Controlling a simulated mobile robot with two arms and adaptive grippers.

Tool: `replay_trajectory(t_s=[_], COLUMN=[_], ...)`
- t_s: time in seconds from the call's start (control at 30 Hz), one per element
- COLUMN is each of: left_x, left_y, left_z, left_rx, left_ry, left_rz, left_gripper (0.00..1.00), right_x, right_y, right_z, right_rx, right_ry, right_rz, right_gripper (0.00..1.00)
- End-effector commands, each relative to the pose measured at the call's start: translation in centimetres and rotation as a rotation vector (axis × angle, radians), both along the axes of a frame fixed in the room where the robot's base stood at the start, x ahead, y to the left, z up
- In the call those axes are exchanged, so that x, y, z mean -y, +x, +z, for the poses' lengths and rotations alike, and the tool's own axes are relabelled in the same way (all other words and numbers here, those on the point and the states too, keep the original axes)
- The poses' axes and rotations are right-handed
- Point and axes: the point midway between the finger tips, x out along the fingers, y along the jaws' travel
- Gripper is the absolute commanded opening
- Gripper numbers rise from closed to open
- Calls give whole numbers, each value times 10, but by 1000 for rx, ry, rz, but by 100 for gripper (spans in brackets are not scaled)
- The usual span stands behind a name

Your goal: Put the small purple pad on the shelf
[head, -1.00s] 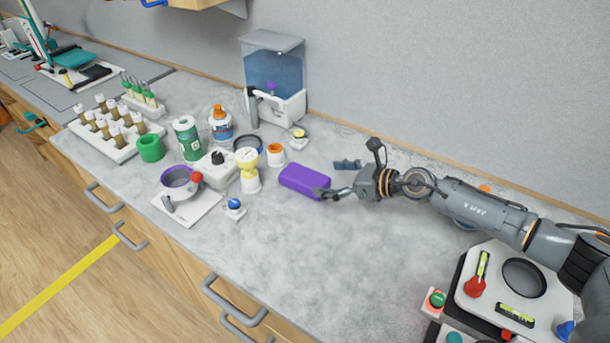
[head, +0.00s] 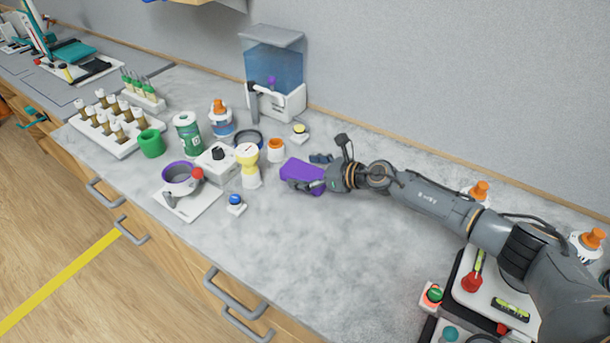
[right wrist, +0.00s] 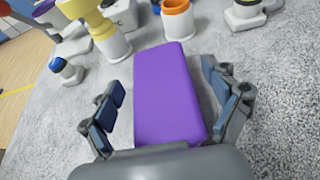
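The small purple pad (head: 302,173) lies on the grey counter (head: 270,225) in the head view, in front of the wall. My right gripper (head: 313,172) reaches it from the right, one finger in front of it and one behind. In the right wrist view the purple pad (right wrist: 168,95) lies between the two open fingers of my right gripper (right wrist: 170,103), with a gap on both sides. A part of a shelf or cabinet (head: 205,3) shows at the top edge of the head view. My left gripper is not in view.
A yellow and white bottle (head: 248,165), an orange-rimmed cup (head: 276,150) and a blue-topped button (head: 235,203) stand left of the pad. A water tank (head: 274,70) stands against the wall. The front counter is clear.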

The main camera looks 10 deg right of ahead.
Motion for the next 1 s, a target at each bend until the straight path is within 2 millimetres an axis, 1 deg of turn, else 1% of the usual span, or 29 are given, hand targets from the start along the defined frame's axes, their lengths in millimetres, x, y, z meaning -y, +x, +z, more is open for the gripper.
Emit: replay_trajectory(t_s=[0.03, 0.17, 0.2, 0.23, 0.53, 0.67, 0.77, 0.87, 1.0], left_x=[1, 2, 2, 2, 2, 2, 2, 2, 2], left_y=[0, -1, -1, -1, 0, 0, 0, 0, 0], left_z=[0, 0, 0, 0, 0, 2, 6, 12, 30], left_rx=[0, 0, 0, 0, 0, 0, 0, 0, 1], left_ry=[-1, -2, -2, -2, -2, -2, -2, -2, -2], left_rz=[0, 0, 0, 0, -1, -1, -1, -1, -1], left_gripper=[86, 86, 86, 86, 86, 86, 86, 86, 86], right_x=[0, 0, 0, 0, 0, 0, 0, 1, -10], right_y=[0, 0, 0, 0, 0, 0, 0, 0, -12], right_z=[0, 0, 0, 0, 0, 6, 17, 34, 56], right_rx=[0, 0, 0, -1, -1, 1, 2, 4, 3], right_ry=[0, 0, 0, -1, 0, -2, -3, -5, -6], right_rz=[0, 0, 0, 0, 1, 1, 2, 1, 4], right_gripper=[74, 48, 40, 35, 35, 35, 35, 35, 35])
